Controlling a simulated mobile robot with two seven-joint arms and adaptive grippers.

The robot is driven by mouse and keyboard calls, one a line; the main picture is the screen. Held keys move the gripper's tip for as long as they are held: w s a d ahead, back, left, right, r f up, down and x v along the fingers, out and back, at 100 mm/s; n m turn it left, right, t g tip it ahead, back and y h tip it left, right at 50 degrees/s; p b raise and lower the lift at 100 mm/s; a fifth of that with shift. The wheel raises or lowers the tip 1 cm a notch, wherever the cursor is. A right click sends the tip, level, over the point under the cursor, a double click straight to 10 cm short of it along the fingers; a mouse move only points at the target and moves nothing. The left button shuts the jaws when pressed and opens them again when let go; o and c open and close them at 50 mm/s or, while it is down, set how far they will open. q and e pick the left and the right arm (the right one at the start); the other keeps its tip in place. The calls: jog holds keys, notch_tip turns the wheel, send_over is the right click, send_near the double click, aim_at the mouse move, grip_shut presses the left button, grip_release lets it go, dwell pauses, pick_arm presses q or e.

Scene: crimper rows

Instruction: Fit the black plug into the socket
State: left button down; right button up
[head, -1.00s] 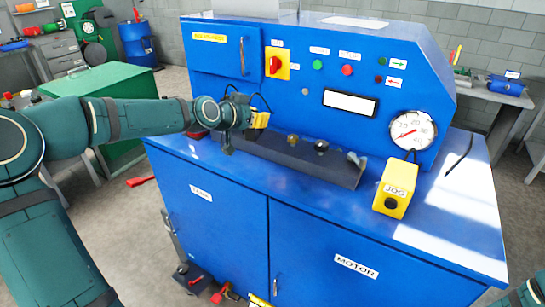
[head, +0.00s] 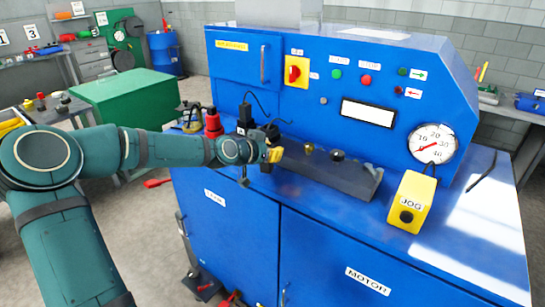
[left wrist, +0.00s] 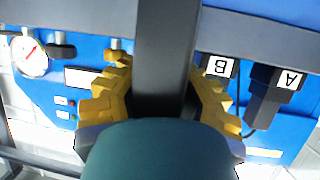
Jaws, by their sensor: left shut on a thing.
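My left gripper (head: 275,155) is at the left end of a dark grey rail on the blue machine's top. In the left wrist view its yellow fingers (left wrist: 163,95) are shut on a dark, straight-sided thing, which I take for the black plug (left wrist: 165,60). Its far end runs out of the frame at the top. Beyond it are two black blocks, labelled A (left wrist: 290,78) and B (left wrist: 220,68), showing upside down. A black block with a cable (head: 245,115) stands just behind the gripper. I cannot tell which opening is the socket. My right gripper is not in view.
The dark grey rail (head: 335,180) carries small fittings to the gripper's right. A yellow JOG box (head: 411,200) stands near the front right. A red upright thing (head: 212,123) is left of the gripper.

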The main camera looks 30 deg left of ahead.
pick_arm(q)
jog(key=shift+f, duration=0.85)
jog(key=shift+r, duration=0.1)
jog(key=c, duration=1.4)
grip_release()
jog(key=shift+f, duration=0.25)
jog(key=o, duration=0.7)
jog(key=shift+o, duration=0.2)
jog(key=shift+r, duration=0.1)
